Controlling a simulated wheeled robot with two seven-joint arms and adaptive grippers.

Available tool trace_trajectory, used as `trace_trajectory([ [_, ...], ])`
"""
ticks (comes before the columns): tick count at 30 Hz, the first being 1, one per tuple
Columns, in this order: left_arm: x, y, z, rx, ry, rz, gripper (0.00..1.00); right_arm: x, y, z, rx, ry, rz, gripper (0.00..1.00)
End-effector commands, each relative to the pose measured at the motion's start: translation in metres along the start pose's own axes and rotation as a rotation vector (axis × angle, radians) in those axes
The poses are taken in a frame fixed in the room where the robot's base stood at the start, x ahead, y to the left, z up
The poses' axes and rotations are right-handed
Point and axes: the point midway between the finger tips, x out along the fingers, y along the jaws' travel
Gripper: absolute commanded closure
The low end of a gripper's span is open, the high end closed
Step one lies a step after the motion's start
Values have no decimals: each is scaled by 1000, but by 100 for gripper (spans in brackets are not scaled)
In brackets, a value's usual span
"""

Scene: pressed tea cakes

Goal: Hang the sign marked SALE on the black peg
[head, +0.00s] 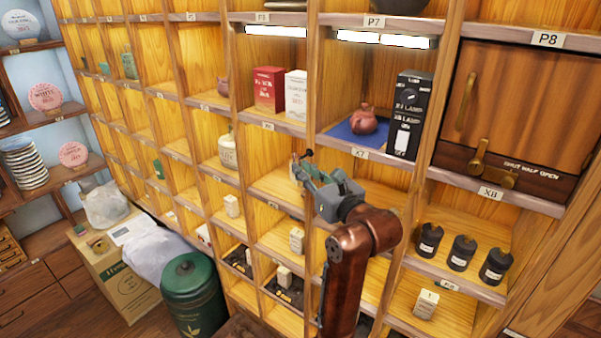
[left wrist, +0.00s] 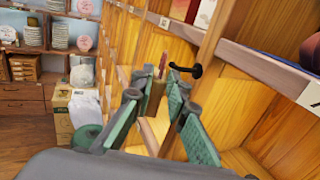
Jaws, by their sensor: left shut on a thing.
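My left gripper (head: 318,178) is raised in front of the shelf uprights in the middle of the head view. It also shows in the left wrist view (left wrist: 155,103), its two green-padded fingers around a thin tan and reddish piece (left wrist: 157,93), seen almost edge-on. This piece appears to be the sign, but no lettering on it is readable. The black peg (left wrist: 187,70) sticks out by a shelf upright, just beyond the fingertips and slightly right in the wrist view. I cannot tell whether piece and peg touch. My right gripper is not in view.
A purplish teapot (head: 363,120) on a blue cloth and a black box (head: 408,115) stand in the compartment right of the gripper. Red (head: 267,90) and white (head: 296,94) boxes stand above it. Black canisters (head: 462,252) sit lower right. A green bin (head: 192,290) stands on the floor.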

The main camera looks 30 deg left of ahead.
Motion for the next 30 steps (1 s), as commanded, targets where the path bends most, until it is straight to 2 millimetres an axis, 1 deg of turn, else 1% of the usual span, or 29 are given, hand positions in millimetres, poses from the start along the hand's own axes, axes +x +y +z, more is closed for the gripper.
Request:
trace_trajectory([
  [15, 12, -27, -2, 2, 0, 1, 100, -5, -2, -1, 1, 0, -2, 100],
  [18, 14, -31, -5, 1, 1, 0, 100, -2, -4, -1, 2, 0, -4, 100],
  [30, 17, -38, -9, 0, 0, 0, 100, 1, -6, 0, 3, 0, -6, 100],
])
